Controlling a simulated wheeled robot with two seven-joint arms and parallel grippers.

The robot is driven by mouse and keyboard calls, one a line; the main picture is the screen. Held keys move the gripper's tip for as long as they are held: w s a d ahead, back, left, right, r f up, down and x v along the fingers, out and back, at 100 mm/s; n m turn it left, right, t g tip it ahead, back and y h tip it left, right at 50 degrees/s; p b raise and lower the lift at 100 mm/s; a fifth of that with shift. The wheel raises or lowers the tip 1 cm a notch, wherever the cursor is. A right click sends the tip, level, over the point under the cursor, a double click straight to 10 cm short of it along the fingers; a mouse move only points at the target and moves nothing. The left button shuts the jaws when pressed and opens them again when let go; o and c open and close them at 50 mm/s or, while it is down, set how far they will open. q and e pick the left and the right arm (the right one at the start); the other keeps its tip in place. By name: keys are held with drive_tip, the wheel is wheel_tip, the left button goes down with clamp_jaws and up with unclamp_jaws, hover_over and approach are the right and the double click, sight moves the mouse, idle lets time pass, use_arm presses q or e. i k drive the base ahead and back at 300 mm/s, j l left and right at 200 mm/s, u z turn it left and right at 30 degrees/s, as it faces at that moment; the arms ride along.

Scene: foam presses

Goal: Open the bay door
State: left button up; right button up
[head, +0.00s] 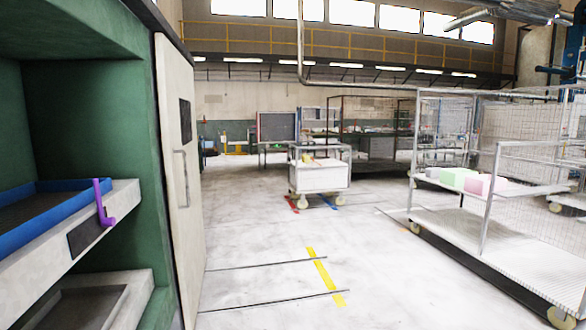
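A tall white door panel (171,120) stands upright at the left, at the right side of an open green bay (95,110). I see the panel at a steep angle. It has a vertical grey bar handle (181,178) and a dark plate (186,121) above the handle. I cannot tell whether this panel is shut over a bay or swung open. Neither of my grippers is in view.
The green bay holds a blue-rimmed tray (60,222) on a white shelf with a purple handle (103,204). A wire-sided cart (488,200) with foam blocks stands right. A white trolley (320,177) is farther back. The floor (250,240) between is clear.

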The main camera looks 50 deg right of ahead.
sight(175, 74)
drive_tip(key=z, duration=0.9)
